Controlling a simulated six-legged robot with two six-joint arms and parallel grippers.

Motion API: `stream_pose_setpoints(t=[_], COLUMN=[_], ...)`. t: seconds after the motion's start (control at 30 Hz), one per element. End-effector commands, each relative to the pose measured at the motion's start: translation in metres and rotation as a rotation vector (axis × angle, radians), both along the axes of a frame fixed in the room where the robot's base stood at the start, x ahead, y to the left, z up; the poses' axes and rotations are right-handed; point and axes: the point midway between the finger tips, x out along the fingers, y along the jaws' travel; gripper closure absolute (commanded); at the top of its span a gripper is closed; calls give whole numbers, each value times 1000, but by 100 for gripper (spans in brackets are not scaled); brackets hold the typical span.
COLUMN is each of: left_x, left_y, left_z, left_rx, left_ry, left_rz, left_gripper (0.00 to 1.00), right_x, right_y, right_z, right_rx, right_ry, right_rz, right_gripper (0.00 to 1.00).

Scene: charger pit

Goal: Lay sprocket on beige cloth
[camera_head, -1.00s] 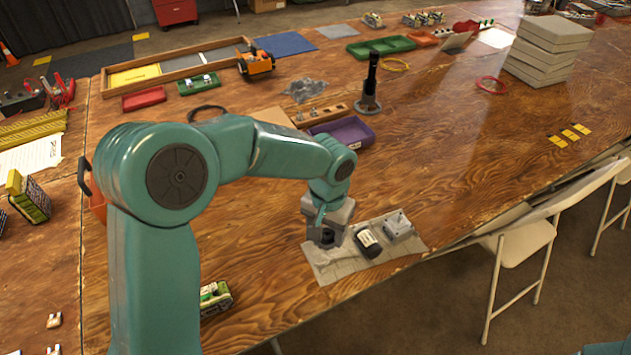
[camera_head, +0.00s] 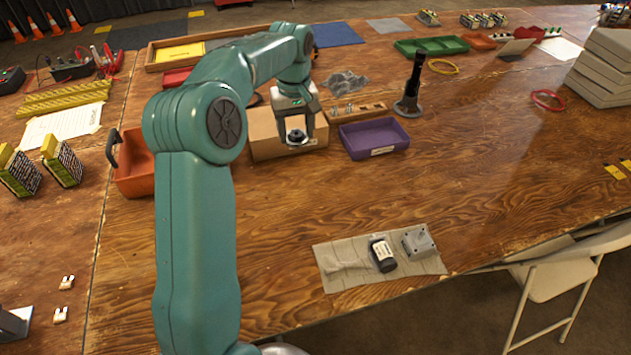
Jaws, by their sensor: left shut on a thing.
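My left gripper (camera_head: 297,136) is shut on a small dark round toothed part, the sprocket (camera_head: 296,137). It holds the sprocket in front of a brown cardboard box (camera_head: 262,145); I cannot tell whether the sprocket touches the box. The beige cloth (camera_head: 337,276) lies flat near the table's front edge, well below and to the right of the gripper. On the cloth lie a dark bottle with a white label (camera_head: 382,255) and a grey metal block (camera_head: 418,241). The cloth's left part is bare and slightly wrinkled. My right gripper is out of view.
A purple tray (camera_head: 374,139) stands right of the cardboard box, with a black upright post (camera_head: 410,90) beyond it. An orange bin (camera_head: 134,170) is at the left. The wood between the purple tray and the cloth is clear. A white folding chair (camera_head: 570,270) stands at the front right.

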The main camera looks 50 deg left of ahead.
Motion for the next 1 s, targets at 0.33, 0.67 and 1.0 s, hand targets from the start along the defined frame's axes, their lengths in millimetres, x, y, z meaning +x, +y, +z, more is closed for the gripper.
stream_pose_setpoints(t=[0.33, 0.67, 1.0], left_x=[1, 6, 6], left_y=[0, -1, -1], left_z=[-96, -152, -195], left_rx=[-3, -1, -2], left_ry=[6, 2, 3], left_rz=[2, -1, -2], left_gripper=[76, 76, 76], right_x=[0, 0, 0], right_y=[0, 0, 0], right_z=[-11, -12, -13], right_rx=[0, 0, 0], right_ry=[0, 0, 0], right_rz=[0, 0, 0], right_gripper=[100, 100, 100])
